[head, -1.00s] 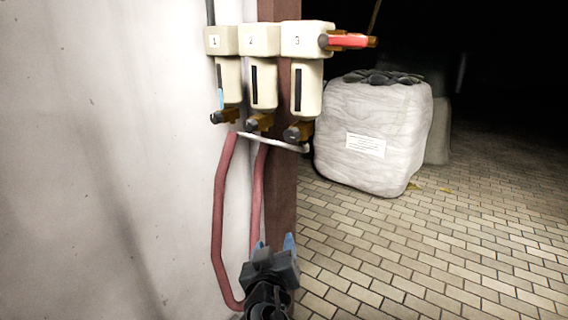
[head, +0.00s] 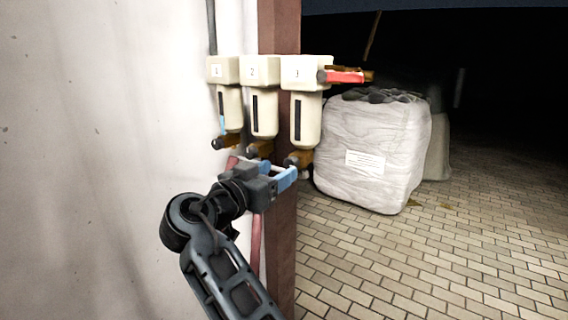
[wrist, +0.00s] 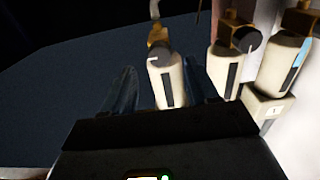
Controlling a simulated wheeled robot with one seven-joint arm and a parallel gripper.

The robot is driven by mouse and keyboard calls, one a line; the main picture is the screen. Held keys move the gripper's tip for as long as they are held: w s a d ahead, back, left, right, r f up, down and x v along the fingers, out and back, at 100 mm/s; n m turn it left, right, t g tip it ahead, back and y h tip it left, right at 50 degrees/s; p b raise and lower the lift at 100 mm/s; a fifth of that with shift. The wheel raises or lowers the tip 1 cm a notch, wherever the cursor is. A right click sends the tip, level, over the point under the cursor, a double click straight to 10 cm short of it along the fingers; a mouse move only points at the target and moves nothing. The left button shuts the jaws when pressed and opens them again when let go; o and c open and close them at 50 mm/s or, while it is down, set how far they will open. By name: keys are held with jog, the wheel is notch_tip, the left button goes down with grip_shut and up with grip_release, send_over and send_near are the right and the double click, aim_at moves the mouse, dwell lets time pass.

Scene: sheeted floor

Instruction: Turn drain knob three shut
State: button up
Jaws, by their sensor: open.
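Drain knob three (head: 298,159) is a dark round knob on a brass fitting under filter unit 3 (head: 304,118). In the wrist view, where the units appear upside down, knob three (wrist: 160,56) is a dark disc with a pale mark. My gripper (head: 286,172) is open and empty, its blue fingertips just below and in front of knob three. In the wrist view my gripper (wrist: 160,68) has one finger on each side of the line to knob three. I cannot tell whether either finger touches it.
Drain knob two (head: 256,150) and drain knob one (head: 219,143) are close on the left. A red-handled valve (head: 345,77) sticks out right of unit 3. A brown post (head: 282,240) stands behind. A wrapped white bale (head: 372,150) stands on the open brick floor at right.

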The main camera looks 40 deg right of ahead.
aim_at(289, 165)
jog(key=shift+w+d+p, duration=0.2)
jog(key=shift+d, duration=0.7)
jog(key=shift+w+d+p, duration=0.15)
jog(key=shift+d, duration=0.75)
jog(key=shift+c, duration=0.4)
jog(key=c, duration=1)
jog(key=shift+o, duration=0.2)
